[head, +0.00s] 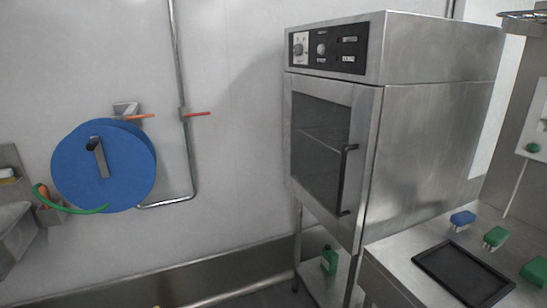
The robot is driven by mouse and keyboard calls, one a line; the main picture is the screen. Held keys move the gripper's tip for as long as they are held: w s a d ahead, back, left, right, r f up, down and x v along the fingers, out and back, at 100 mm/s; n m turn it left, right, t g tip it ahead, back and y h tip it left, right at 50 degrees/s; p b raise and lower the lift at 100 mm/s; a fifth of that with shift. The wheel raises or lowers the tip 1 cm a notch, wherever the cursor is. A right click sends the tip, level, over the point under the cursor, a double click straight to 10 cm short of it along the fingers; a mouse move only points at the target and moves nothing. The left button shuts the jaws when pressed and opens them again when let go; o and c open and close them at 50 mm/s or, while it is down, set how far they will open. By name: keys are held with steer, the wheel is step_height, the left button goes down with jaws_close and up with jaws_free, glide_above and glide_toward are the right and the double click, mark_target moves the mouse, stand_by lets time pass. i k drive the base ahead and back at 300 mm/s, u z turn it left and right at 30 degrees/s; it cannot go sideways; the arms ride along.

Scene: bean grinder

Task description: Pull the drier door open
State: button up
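The drier (425,110) is a tall stainless steel cabinet on legs, right of centre in the head view. Its door (300,200) faces front left, with a dark glass window (318,135) through which a rack shows faintly. The door looks shut. A dark vertical bar handle (346,180) is on the door's right side. A black control panel (328,50) with knobs is above the door. My gripper is not in view.
A steel table (390,270) with a black tray (463,273) and several small coloured blocks stands at the front right. A blue hose reel (104,167) hangs on the left wall. A green bottle (329,260) stands below the drier. Open space lies before the door.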

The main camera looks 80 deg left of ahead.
mark_target(344, 224)
steer(key=u, duration=2.45)
